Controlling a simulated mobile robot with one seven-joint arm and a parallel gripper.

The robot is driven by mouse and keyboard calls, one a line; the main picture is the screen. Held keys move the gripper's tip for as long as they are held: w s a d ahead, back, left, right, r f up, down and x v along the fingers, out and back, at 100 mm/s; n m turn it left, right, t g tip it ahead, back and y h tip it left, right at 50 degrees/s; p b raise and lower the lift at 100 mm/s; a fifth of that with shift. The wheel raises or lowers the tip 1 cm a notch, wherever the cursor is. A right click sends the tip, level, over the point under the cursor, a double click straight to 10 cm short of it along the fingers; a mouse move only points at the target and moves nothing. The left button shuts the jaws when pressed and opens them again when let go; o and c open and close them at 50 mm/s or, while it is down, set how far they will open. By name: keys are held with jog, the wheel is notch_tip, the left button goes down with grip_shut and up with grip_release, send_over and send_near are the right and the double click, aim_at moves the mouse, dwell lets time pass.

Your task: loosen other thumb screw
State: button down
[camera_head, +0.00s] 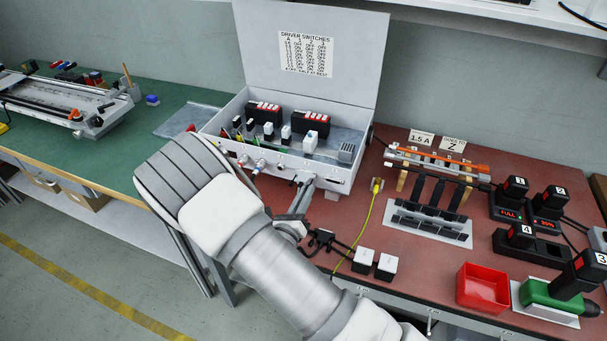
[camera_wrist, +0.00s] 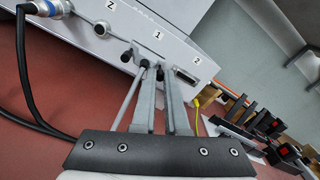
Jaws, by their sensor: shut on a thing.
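The grey control box (camera_head: 300,170) stands open on the red bench. Its front panel fills the upper part of the wrist view (camera_wrist: 150,28), with ports marked Z, 1 and 2. At port 1, one small black thumb screw (camera_wrist: 126,55) sticks out at the left, clear of my fingers. My gripper (camera_wrist: 158,76) has its fingertips at the panel, shut on the other black thumb screw (camera_wrist: 160,72) at the right side of port 1. The fingers partly hide that screw and port 1.
A round connector with a black cable (camera_wrist: 40,8) is plugged in near Z. Port 2 (camera_wrist: 186,75) is an empty socket right of my fingers. Black cable connectors (camera_head: 320,238), a yellow cable (camera_head: 368,215) and a red bin (camera_head: 483,288) are on the bench.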

jog(key=n+p, duration=0.5)
jog(key=n, duration=0.4)
jog(key=shift+n, duration=0.3)
jog(key=c, duration=1.2)
grip_release()
jog(key=shift+o, duration=0.2)
